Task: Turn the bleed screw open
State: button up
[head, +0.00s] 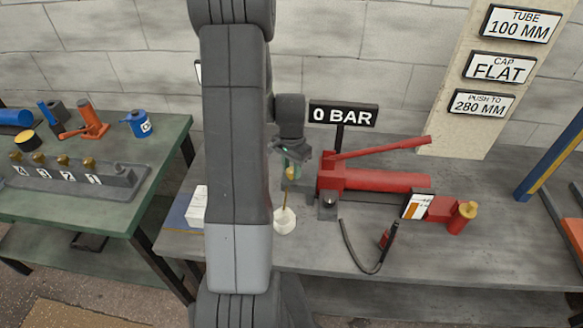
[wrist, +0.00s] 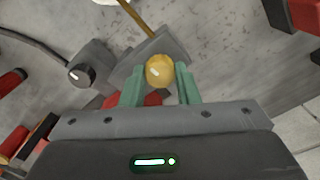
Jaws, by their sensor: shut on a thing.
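The bleed screw has a round brass head (wrist: 160,70) and stands on a grey block (wrist: 185,45). In the head view its head (head: 290,173) shows small, just below my gripper (head: 289,163). In the wrist view the two green fingers of my gripper (wrist: 160,82) are on either side of the brass head, shut on it. The red pump (head: 375,181) with its long red lever (head: 380,147) lies right of the screw. A sign (head: 343,115) above reads 0 BAR. The screw's thread is hidden.
A black knob (head: 329,202) sits close right of the screw. A white pot (head: 285,221) with a thin tan stick stands in front. A black hose (head: 355,257) curves along the bench front. A green table (head: 150,190) stands left. My arm hides part of the bench.

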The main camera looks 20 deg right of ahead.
jog(key=n+b, duration=0.1)
jog(key=n, duration=0.3)
jog(key=shift+b, duration=0.35)
jog(key=n+b, duration=0.1)
jog(key=n, duration=0.2)
jog(key=shift+n, duration=0.3)
jog(key=n+b, duration=0.1)
jog(key=n, duration=0.2)
jog(key=shift+n, duration=0.3)
jog(key=shift+n+b, duration=0.3)
jog(key=shift+n, duration=1.4)
jog(key=o, duration=1)
jog(key=shift+c, duration=0.2)
